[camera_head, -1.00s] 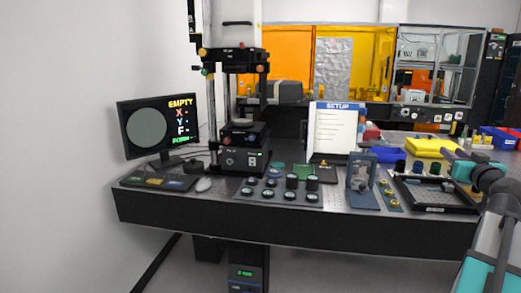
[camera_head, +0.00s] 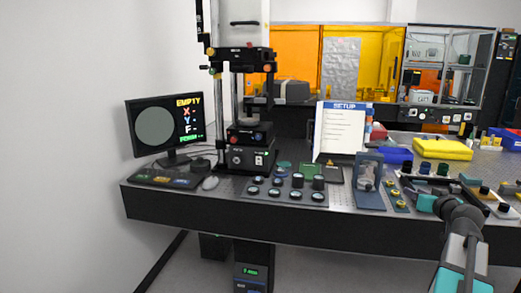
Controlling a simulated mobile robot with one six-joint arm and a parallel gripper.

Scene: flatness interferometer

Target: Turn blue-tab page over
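An upright white page headed SETUP (camera_head: 341,132) stands open on the bench, with a blue band along its top and narrow darker edges at its sides. No separate blue tab can be made out at this size. My arm reaches in from the bottom right. Its teal end, toward my gripper (camera_head: 425,203), is at the bench's front right, in front of and to the right of the page and apart from it. The fingers are too small and too mixed with the dark parts behind to tell their state.
A monitor (camera_head: 165,132) reading EMPTY stands at left beside a tall black interferometer column (camera_head: 248,140). Several round dark parts stand before the page. A blue upright fixture (camera_head: 368,182) stands between the page and my arm.

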